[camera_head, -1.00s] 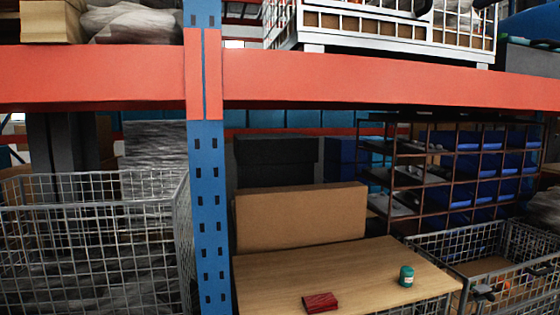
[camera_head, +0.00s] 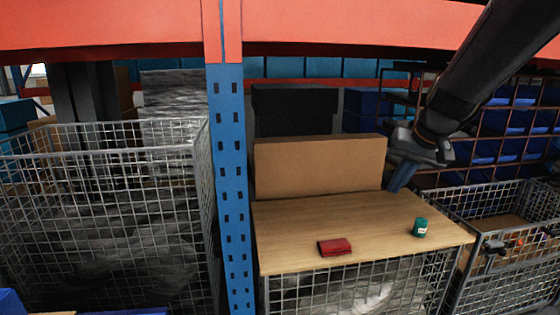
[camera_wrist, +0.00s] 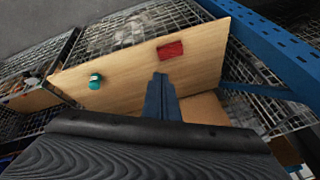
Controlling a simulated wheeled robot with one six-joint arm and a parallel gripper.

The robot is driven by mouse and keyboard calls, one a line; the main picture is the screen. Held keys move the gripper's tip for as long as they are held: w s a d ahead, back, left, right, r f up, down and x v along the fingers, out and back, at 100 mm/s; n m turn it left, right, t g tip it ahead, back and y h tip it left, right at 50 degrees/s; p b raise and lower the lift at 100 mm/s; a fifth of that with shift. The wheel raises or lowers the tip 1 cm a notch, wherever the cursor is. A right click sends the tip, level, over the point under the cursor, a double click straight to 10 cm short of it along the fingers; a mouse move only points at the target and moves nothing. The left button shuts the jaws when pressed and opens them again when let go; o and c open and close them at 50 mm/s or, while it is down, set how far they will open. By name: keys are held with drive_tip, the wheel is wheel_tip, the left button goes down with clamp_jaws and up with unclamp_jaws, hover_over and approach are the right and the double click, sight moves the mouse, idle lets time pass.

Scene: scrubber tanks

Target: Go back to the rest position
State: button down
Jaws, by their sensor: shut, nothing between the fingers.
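My gripper (camera_head: 399,178) shows at the right of the head view, at the end of my dark arm, above the back right part of the wooden table top (camera_head: 300,225). Its fingers are shut with nothing between them. In the wrist view my gripper (camera_wrist: 161,78) points over the table top (camera_wrist: 200,85). A red block-like object (camera_head: 334,246) lies near the table's front edge; it also shows in the wrist view (camera_wrist: 170,50). My gripper is apart from both.
A cardboard panel (camera_head: 320,165) stands along the table's back. A blue post (camera_head: 231,190) with an orange beam (camera_head: 110,28) rises left of the table. Wire cages (camera_head: 105,215) stand left and right. A rack with blue bins (camera_head: 510,150) is behind my arm.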

drive_tip(key=s+a+f+n+g, duration=0.1)
drive_tip(key=s+a+f+g, duration=0.1)
drive_tip(key=s+a+f, duration=0.3)
drive_tip(key=s+a+f+n+g+h, duration=0.1)
drive_tip(key=s+a+f, duration=0.4)
drive_tip(key=s+f, duration=0.7)
drive_tip(key=s+n+g, duration=0.1)
drive_tip(key=s, duration=0.4)
drive_tip(key=shift+s+h, duration=0.2)
drive_tip(key=shift+h, duration=0.1)
